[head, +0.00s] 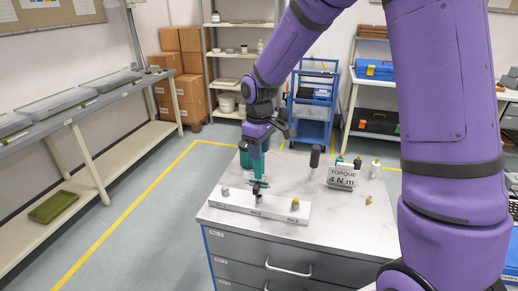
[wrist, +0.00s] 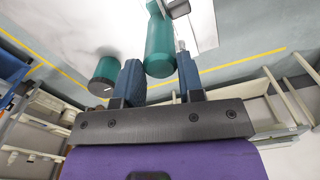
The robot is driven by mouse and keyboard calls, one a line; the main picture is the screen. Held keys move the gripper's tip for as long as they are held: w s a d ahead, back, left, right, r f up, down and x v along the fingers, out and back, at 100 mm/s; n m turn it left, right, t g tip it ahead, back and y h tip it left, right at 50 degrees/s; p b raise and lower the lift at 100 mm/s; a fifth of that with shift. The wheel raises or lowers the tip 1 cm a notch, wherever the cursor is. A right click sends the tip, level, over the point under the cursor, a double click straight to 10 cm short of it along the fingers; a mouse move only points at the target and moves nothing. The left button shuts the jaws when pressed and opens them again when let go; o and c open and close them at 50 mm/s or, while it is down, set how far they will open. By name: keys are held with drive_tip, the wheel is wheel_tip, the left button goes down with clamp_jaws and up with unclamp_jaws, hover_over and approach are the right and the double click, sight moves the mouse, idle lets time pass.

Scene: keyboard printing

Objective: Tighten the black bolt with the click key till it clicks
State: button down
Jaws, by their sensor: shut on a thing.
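My gripper (head: 258,148) points down over the bench, and its jaws are closed on a teal tool, likely the click key (head: 258,170). In the wrist view the teal handle (wrist: 160,48) sits between the two blue fingers. The tool is near upright, with its dark lower end over the middle of a white bar (head: 275,208). The black bolt is at that middle spot (head: 258,198), mostly hidden by the tool; I cannot tell whether the tip is seated on it. A grey bolt (head: 225,191) and a brass bolt (head: 295,204) stand on the bar to either side.
A second teal cylinder (wrist: 103,76) stands close beside my gripper. A black-handled tool (head: 315,157), a sign (head: 342,177) reading "TORQUE 4 N m" and small bottles stand on the right of the bench. The marble top (head: 340,222) in front of the sign is mostly clear.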

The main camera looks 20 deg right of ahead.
drive_tip(key=shift+f, duration=0.1)
idle(0.3)
drive_tip(key=shift+f, duration=0.5)
drive_tip(key=c, duration=1.3)
unclamp_jaws()
drive_tip(key=shift+f, duration=0.1)
clamp_jaws()
drive_tip(key=shift+r, duration=3.45)
